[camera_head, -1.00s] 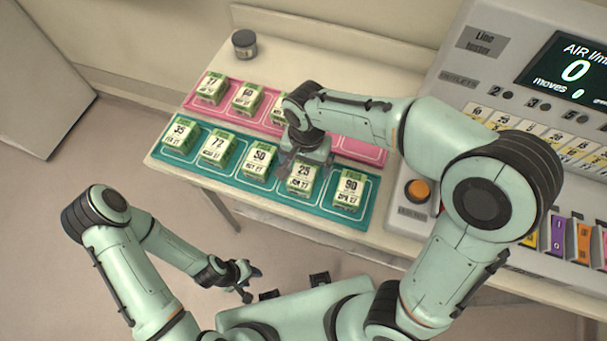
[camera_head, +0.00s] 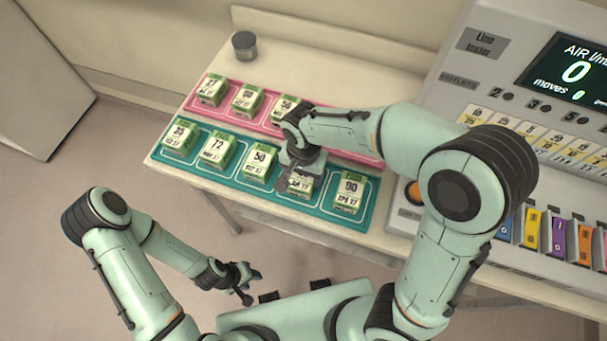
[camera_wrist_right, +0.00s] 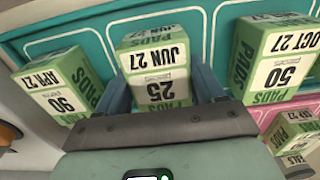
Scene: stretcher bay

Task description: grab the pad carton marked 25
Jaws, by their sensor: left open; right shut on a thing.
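The pad carton marked 25 (camera_wrist_right: 155,70) is green and white and shows upside down in the right wrist view, between the two fingers of my right gripper (camera_wrist_right: 163,90). In the head view the carton (camera_head: 301,184) is partly hidden under my right gripper (camera_head: 300,168). My right gripper is shut on it from above, and the carton is at its place on the teal mat (camera_head: 270,194). I cannot tell whether it is lifted. My left gripper (camera_head: 246,284) is open and empty, off the table's front edge.
On the teal mat, carton 50 (camera_head: 259,160) and carton 90 (camera_head: 348,192) stand on either side. More cartons stand on the pink mat (camera_head: 227,112) behind. A grey jar (camera_head: 244,45) is at the back left. The line tester panel (camera_head: 457,80) stands to the right.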

